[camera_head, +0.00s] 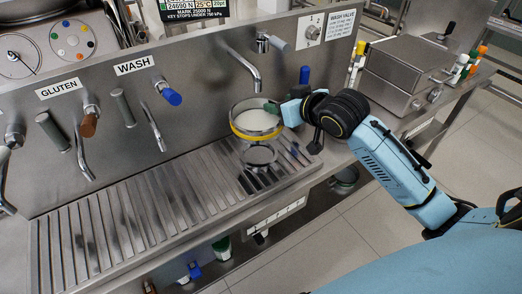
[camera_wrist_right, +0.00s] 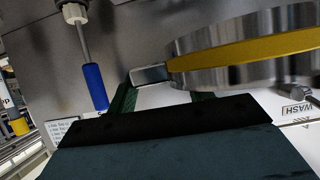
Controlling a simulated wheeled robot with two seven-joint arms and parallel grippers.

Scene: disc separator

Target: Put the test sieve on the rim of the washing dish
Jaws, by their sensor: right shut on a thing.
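The test sieve (camera_head: 256,134) is a round steel ring with a yellow band and a pale inside, over the back right of the slatted steel drainboard. In the right wrist view the sieve (camera_wrist_right: 250,57) fills the upper right, with a short grey tab toward my fingers. My right gripper (camera_head: 274,107) is shut on this tab, at the sieve's right side; its green fingertips also show in the wrist view (camera_wrist_right: 160,92). A grey round dish (camera_head: 259,156), likely the washing dish, is just in front of and below the sieve. Whether they touch I cannot tell. My left gripper is out of view.
A steel tap (camera_head: 248,72) hangs from the back panel just behind the sieve. Taps and levers line the panel to the left, under the WASH sign (camera_head: 134,65). The slatted drainboard (camera_head: 130,220) is clear at left. A steel box (camera_head: 405,75) stands at right.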

